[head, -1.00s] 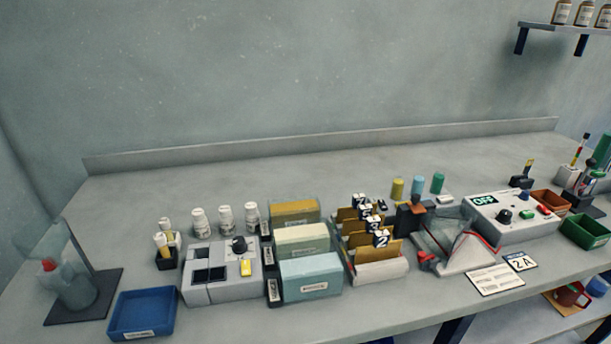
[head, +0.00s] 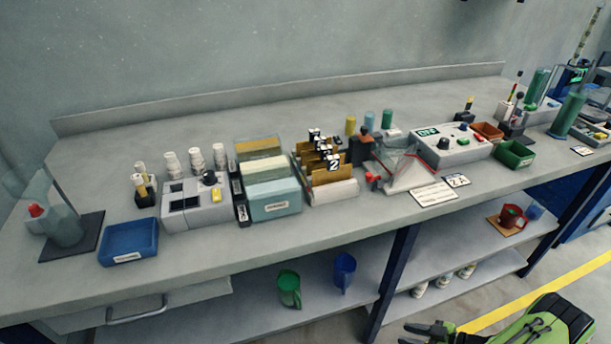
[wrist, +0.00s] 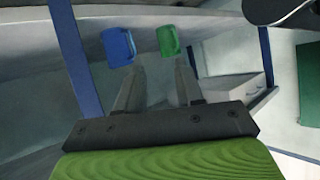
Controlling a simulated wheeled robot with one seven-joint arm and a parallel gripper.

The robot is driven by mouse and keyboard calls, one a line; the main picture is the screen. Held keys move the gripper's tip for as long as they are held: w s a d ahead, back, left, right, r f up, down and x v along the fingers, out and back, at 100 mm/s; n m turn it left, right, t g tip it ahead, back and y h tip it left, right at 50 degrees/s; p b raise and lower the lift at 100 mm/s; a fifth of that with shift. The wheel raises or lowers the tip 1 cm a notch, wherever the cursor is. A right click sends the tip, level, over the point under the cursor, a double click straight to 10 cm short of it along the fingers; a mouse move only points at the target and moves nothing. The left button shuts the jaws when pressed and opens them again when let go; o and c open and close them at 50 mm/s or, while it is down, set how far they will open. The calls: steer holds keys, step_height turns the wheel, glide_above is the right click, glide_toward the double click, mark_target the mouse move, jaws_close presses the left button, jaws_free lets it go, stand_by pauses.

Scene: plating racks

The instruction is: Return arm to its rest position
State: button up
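My gripper (head: 418,333) shows at the bottom right of the head view, with part of my green arm behind it. It is in front of the workbench (head: 330,245) and lower than the worktop. In the wrist view my gripper (wrist: 160,75) has its two grey fingers spread apart with nothing between them. Beyond the fingertips a blue jug (wrist: 118,46) and a green jug (wrist: 168,41) appear, apart from the fingers. The rest of my arm is outside the head view.
The green jug (head: 289,288) and blue jug (head: 344,270) stand on the lower shelf. A blue tray (head: 128,239), a control box (head: 450,148) and racks occupy the worktop. A dark blue bench leg (head: 393,282) stands near my gripper. Open floor with a yellow line (head: 560,285) lies at right.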

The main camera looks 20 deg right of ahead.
steer(key=w+a+r+g+h, duration=0.1)
steer(key=w+a+r+g, duration=0.15)
steer(key=r, duration=0.65)
steer(key=w+a+r+m+g+h, duration=0.15)
steer(key=w+a+r, duration=0.25)
steer(key=r, duration=0.4)
steer(key=w+a+r+g+h, duration=0.2)
steer(key=w+a+r, duration=0.1)
steer(key=r, duration=0.6)
steer(key=s+a+r+m+t+h, duration=0.35)
steer(key=s+a+r+m, duration=0.25)
steer(key=s+a+r, duration=0.75)
step_height(320, 180, up, 15)
steer(key=p, duration=1.5)
steer(key=shift+s+d+g, duration=0.15)
steer(key=shift+s+g, duration=0.25)
steer(key=shift+g, duration=0.05)
steer(key=shift+f, duration=0.1)
